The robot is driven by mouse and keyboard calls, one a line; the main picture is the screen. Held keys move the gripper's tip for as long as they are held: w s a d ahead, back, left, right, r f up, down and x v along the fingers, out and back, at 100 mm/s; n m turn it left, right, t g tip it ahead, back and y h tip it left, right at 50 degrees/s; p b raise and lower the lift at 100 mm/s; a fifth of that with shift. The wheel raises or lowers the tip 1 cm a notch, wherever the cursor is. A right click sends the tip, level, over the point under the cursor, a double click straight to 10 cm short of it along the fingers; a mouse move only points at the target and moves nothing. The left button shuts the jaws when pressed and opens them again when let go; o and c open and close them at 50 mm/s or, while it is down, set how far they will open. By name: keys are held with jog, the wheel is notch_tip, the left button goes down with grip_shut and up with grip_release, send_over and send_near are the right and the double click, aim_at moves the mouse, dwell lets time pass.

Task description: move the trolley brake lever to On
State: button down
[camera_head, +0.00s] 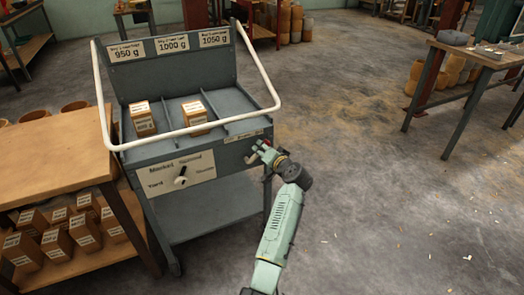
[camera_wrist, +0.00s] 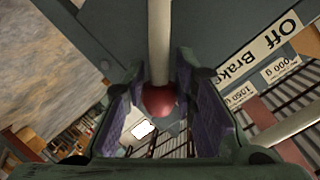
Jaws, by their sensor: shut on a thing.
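The grey trolley (camera_head: 210,150) stands left of centre in the head view. Its brake label (camera_head: 243,137) is at the right end of the front panel, too small to read fully there. In the wrist view, the label (camera_wrist: 262,45) shows "Off" and "Brake"; the "On" end is not visible. The brake lever (camera_wrist: 159,45) is a pale rod with a red knob (camera_wrist: 158,101), lying between the two fingers. My gripper (camera_head: 258,149) is shut on the lever at the front panel's right end. It also shows in the wrist view (camera_wrist: 160,110). The lever's exact setting cannot be told.
A cream rail (camera_head: 198,129) curves around the trolley top, which carries two small boxes (camera_head: 143,117). A wooden shelf table (camera_head: 60,155) stands close on the left.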

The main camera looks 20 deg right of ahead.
jog(key=shift+r, duration=0.1)
dwell(0.3)
jog(key=c, duration=1.2)
grip_release()
jog(key=shift+c, duration=0.2)
jog(key=v, duration=1.2)
